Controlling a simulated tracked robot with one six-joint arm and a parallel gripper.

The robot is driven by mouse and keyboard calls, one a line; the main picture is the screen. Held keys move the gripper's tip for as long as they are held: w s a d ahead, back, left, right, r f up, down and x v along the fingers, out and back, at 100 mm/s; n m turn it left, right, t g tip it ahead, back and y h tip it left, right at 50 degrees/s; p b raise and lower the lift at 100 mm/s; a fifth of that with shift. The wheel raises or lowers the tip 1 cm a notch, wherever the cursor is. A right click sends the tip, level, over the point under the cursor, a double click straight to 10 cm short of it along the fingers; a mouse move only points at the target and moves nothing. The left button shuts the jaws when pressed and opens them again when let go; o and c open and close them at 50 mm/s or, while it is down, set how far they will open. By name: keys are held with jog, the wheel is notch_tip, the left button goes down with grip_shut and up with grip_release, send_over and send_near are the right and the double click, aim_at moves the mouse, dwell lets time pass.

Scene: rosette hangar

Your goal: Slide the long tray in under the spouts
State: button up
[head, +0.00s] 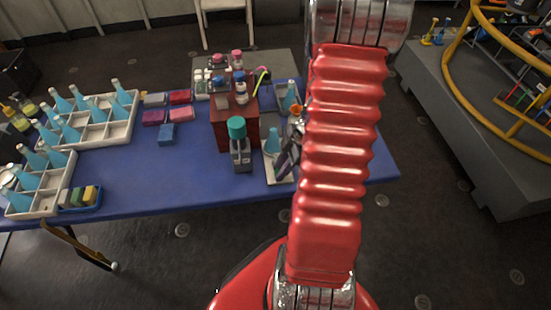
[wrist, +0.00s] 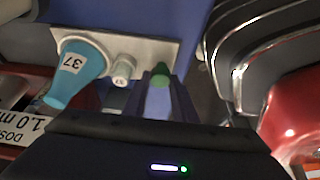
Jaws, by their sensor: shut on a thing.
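The long tray (head: 280,180) is a pale strip on the blue table, right of a red block (head: 222,130) and partly behind my arm. A blue cone-shaped vessel (head: 272,140) stands on it. In the wrist view the tray (wrist: 140,45) carries a blue vessel marked 37 (wrist: 75,75) and a small whitish vial (wrist: 122,70). My gripper (wrist: 160,88) is shut on a green-topped, pale piece (wrist: 160,72) at the tray's right end; I cannot tell if it is part of the tray. A red body with a "1.0 ml" label (wrist: 25,130) is at lower left. Spouts are not clearly visible.
White divided racks (head: 92,125) with blue cone bottles stand at the table's left. Coloured blocks (head: 180,97) lie mid-table. A grey platform with a yellow rail (head: 455,65) is at right.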

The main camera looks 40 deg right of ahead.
aim_at(272, 126)
jog(key=shift+w+d, duration=0.1)
jog(key=shift+w, duration=0.1)
jog(key=shift+c, duration=0.4)
jog(key=shift+w+d, duration=1.25)
jog(key=shift+w, duration=0.6)
jog(key=shift+w+d, duration=1.3)
jog(key=shift+w, duration=0.55)
jog(key=shift+w+d, duration=1.25)
jog(key=shift+w, duration=0.6)
jog(key=o, duration=0.8)
jog(key=shift+r, duration=0.1)
jog(key=shift+r, duration=3.4)
